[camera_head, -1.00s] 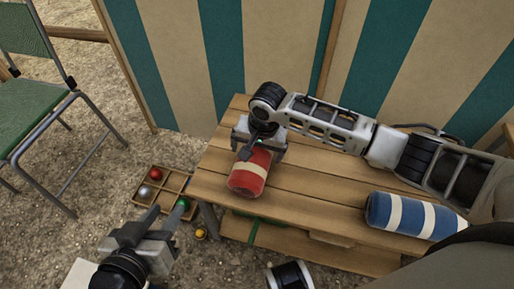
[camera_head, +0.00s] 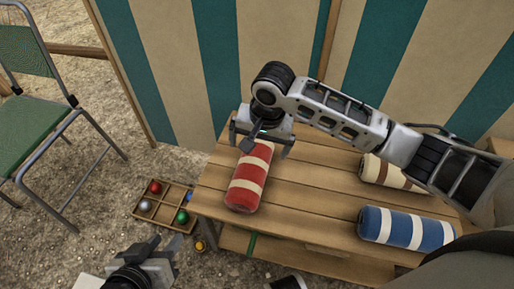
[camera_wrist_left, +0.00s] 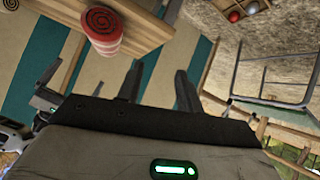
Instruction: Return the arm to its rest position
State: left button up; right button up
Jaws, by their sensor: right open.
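My right gripper (camera_head: 262,143) is open, just beyond the far end of a red roll with white bands (camera_head: 250,180) on the wooden table. I cannot tell whether they touch. My left gripper (camera_head: 158,246) is low at the bottom left, off the table's near left side. In the left wrist view its two fingers (camera_wrist_left: 157,88) stand apart with nothing between them. The red roll's spiral end (camera_wrist_left: 101,20) also shows there.
A blue-and-white roll (camera_head: 407,228) and a brown-and-white roll (camera_head: 388,171) lie on the table (camera_head: 312,205), the brown one partly behind my right arm. A divided crate (camera_head: 149,218) with balls stands on the gravel. A green chair (camera_head: 35,130) stands left; a striped cloth wall (camera_head: 270,50) rises behind.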

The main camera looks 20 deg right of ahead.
jog(key=shift+r, duration=0.3)
